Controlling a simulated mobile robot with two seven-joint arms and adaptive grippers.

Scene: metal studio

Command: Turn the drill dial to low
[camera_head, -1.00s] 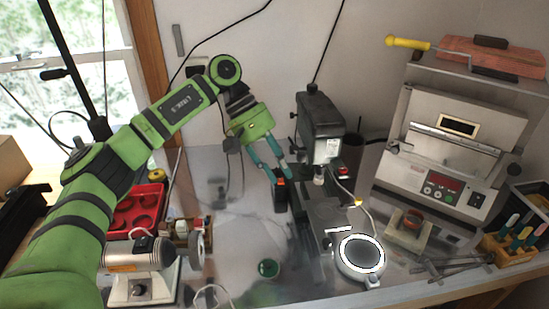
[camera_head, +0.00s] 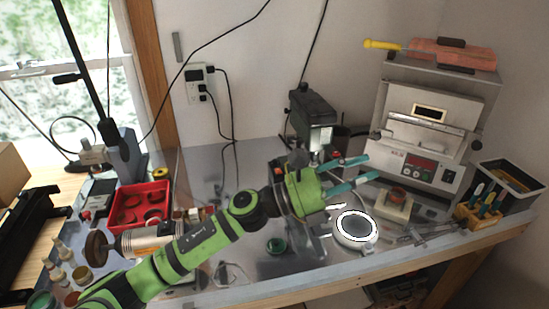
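The drill (camera_head: 313,106) is a dark bench machine with a pale, lit front face, standing at the middle back of the metal bench. I cannot make out its dial; it is too small or hidden. My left gripper (camera_head: 371,167) is in front of the drill's lower part and points right, its two teal fingers apart with nothing between them. The fingertips are to the right of and below the drill head, near the heating unit's front. The green gripper body covers part of the drill's stand. My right gripper is not in view.
A round white-ringed lamp (camera_head: 357,229) lies just below the fingers. A grey unit (camera_head: 422,140) with a control panel stands right of the drill. A red tray (camera_head: 139,205) and a bench grinder (camera_head: 140,241) are at left. Cables hang from a wall outlet (camera_head: 196,84).

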